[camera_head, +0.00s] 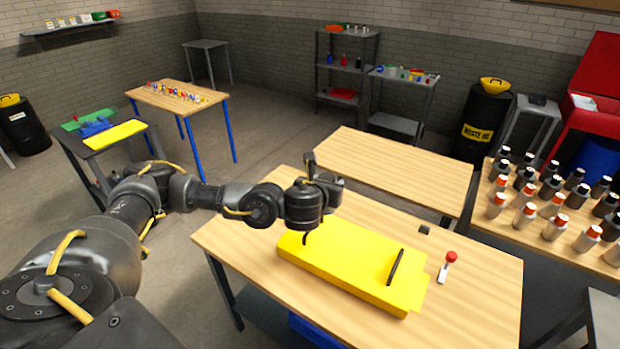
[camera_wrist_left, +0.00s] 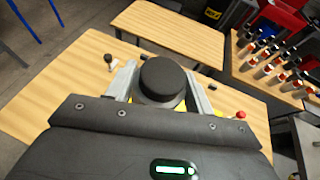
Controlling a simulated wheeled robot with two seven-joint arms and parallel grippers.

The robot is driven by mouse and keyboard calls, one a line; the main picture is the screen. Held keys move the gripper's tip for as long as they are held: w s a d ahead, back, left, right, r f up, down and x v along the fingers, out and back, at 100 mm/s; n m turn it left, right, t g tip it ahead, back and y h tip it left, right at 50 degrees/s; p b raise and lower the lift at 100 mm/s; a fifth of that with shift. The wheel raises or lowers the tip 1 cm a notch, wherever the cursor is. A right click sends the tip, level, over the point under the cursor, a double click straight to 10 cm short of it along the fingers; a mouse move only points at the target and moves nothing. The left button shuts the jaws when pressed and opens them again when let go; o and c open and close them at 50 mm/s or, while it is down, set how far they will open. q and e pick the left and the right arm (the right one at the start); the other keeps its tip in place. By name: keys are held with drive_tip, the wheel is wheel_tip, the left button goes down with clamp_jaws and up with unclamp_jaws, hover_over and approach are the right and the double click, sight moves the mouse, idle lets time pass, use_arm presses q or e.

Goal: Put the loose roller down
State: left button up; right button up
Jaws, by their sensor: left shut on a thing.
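My left gripper (camera_head: 326,186) is above the far left end of the yellow chassis (camera_head: 345,262) in the head view. In the left wrist view, the left gripper (camera_wrist_left: 163,88) is shut on the loose roller (camera_wrist_left: 162,75), a dark cylinder with a round black top between two grey fingers. I cannot clearly pick out the roller from the dark wrist parts in the head view. The chassis lies on the wooden table (camera_head: 480,290), with a thin black bar (camera_head: 395,267) across its right part. My right gripper is not in view.
A red-knobbed lever (camera_head: 449,262) and a small black block (camera_head: 424,230) stand right of the chassis. Bare wood lies along the table's right side. Behind is an empty wooden table (camera_head: 395,168). Several bottles (camera_head: 552,205) crowd a table at the right.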

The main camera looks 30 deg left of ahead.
use_arm(q)
drive_tip(key=s+d+m+h+b, duration=0.2)
drive_tip(key=s+d+b, duration=0.2)
drive_tip(key=d, duration=0.3)
wheel_tip(320, 180, down, 8)
drive_tip(key=s+d+h+b, duration=0.1)
drive_tip(key=s+b, duration=0.1)
drive_tip(key=b, duration=0.7)
drive_tip(key=shift+s+d+m+t, duration=0.2)
drive_tip(key=shift+s+m+t, duration=0.1)
drive_tip(key=shift+m, duration=0.1)
